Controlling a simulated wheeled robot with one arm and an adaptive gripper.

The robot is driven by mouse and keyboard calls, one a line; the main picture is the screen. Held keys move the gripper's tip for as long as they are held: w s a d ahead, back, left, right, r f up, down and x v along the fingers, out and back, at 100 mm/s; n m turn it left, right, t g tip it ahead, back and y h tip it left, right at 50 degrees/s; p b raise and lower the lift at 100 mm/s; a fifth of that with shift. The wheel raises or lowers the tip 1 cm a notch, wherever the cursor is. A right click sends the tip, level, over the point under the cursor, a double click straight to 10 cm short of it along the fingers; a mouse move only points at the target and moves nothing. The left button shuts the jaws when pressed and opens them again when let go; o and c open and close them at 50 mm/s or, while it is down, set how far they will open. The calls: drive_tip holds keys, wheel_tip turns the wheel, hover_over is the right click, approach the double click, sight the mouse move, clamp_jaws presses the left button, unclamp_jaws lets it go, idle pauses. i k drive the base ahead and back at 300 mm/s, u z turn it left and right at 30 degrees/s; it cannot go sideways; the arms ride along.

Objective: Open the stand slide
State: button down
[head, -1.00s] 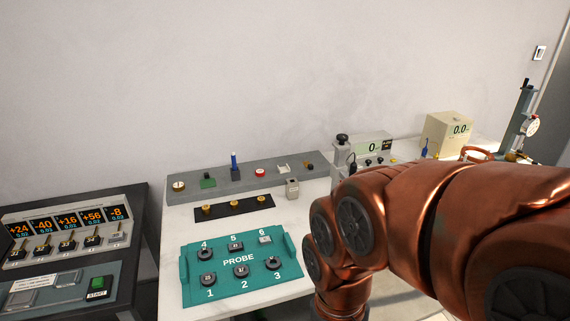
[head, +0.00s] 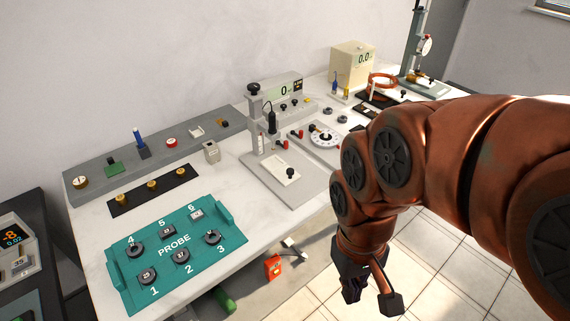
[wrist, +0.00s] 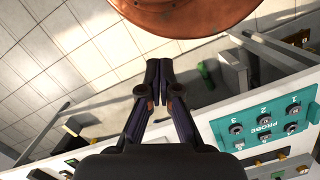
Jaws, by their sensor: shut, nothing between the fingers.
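A grey stand (head: 285,190) with a post and a white slide plate (head: 281,170) stands on the white table in the middle of the head view. My gripper (wrist: 159,75) is shut and empty in the wrist view, over the floor by the table's edge. In the head view, it hangs in front of the table, below and right of the stand, apart from it.
A teal probe tray (head: 140,238) with several round pieces lies at the table's left front. A grey rack (head: 100,180) runs along the back. A white round dial (head: 322,136) sits right of the stand. Tiled floor (head: 450,250) is free in front.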

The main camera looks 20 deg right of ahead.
sight(277, 167)
drive_tip(key=k, duration=0.5)
drive_tip(key=u, duration=1.05)
drive_tip(key=i, duration=0.7)
drive_tip(key=z, duration=0.2)
